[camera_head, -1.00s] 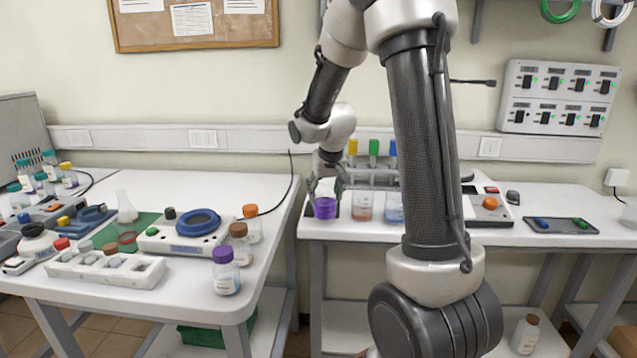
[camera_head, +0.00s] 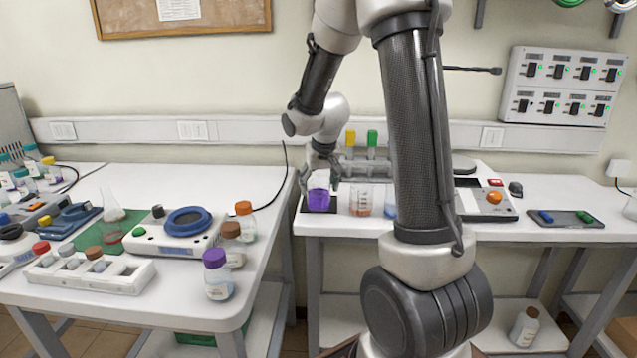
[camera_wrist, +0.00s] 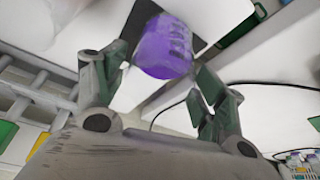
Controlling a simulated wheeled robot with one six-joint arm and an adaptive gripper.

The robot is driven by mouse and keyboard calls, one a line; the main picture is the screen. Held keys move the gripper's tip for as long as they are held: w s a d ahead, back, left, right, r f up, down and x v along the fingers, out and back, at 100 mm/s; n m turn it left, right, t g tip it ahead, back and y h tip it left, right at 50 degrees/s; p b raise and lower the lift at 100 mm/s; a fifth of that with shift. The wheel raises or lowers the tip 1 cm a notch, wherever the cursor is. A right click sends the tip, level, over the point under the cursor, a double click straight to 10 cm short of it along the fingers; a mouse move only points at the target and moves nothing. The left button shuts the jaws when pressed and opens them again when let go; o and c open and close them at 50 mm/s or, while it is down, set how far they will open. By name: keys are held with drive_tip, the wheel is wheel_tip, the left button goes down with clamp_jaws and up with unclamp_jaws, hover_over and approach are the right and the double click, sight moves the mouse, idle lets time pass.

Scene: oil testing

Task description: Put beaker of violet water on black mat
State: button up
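The beaker of violet water (camera_head: 318,199) stands upright at the left front of the right-hand table. The black mat (camera_head: 304,207) shows beneath it and at its sides, and the beaker seems to rest on it. My gripper (camera_head: 321,180) is just above, with its fingers on either side of the beaker's upper part. The wrist view shows the violet water (camera_wrist: 165,48) beyond and between the fingertips (camera_wrist: 160,72), with the dark mat (camera_wrist: 142,16) behind it. The fingers look spread, with a small gap at the right one. The exact contact at the left finger is unclear.
A beaker of pinkish liquid (camera_head: 361,200) stands close on the right, with a blue one (camera_head: 390,204) partly hidden by my arm. A rack with coloured caps (camera_head: 358,166) stands behind. The left table holds bottles, a flask (camera_head: 112,210) and a stirrer (camera_head: 180,232).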

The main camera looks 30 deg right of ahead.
idle(0.3)
drive_tip(key=shift+r, duration=0.25)
drive_tip(key=v, duration=1.2)
drive_tip(key=s+a+n, duration=0.1)
drive_tip(key=s+a, duration=0.1)
drive_tip(key=s, duration=1)
drive_tip(key=s+a+r+n+y, duration=0.1)
drive_tip(key=s+a+n, duration=0.1)
drive_tip(key=s, duration=1)
drive_tip(key=shift+s+a+r, duration=0.3)
drive_tip(key=shift+a, duration=0.2)
